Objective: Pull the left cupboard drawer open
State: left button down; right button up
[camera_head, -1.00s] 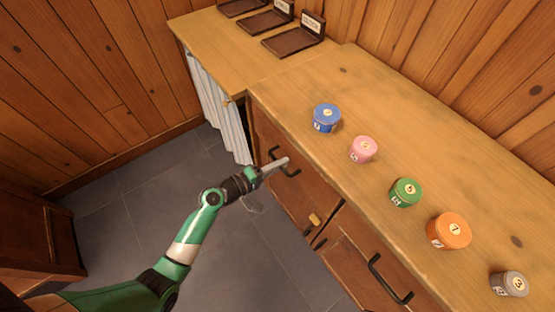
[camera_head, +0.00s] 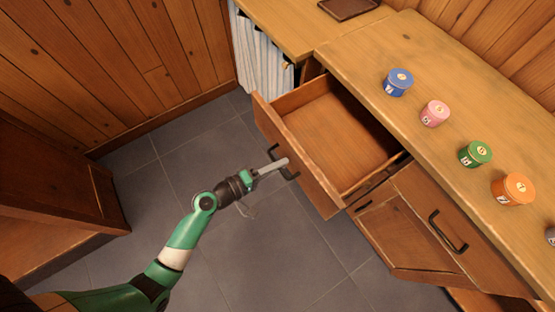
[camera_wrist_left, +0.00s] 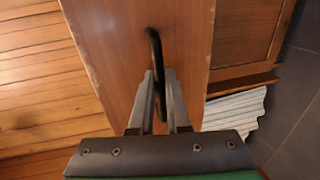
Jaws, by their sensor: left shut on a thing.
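The left cupboard drawer (camera_head: 330,138) stands pulled out from under the counter in the head view, and its inside looks empty. Its wooden front also fills the middle of the left wrist view (camera_wrist_left: 188,50). The dark curved drawer handle (camera_head: 291,174) is on that front, and it shows in the left wrist view (camera_wrist_left: 154,48) between my fingers. My left gripper (camera_head: 282,163) is shut on the handle, with a finger on each side of it. My right gripper is not in view.
A cupboard door (camera_head: 415,225) with a dark handle is right of the drawer. Grey floor tiles (camera_head: 290,255) lie clear below.

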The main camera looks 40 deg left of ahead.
pick_arm(q)
jog(key=shift+s, duration=0.25)
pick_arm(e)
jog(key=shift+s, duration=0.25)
pick_arm(q)
jog(key=shift+w, duration=0.1)
jog(key=c, duration=0.9)
grip_release()
jog(key=shift+a, duration=0.1)
jog(key=p+v, duration=0.4)
jog(key=v, duration=0.7)
jog(key=shift+s+r, duration=0.1)
jog(key=shift+s, duration=0.3)
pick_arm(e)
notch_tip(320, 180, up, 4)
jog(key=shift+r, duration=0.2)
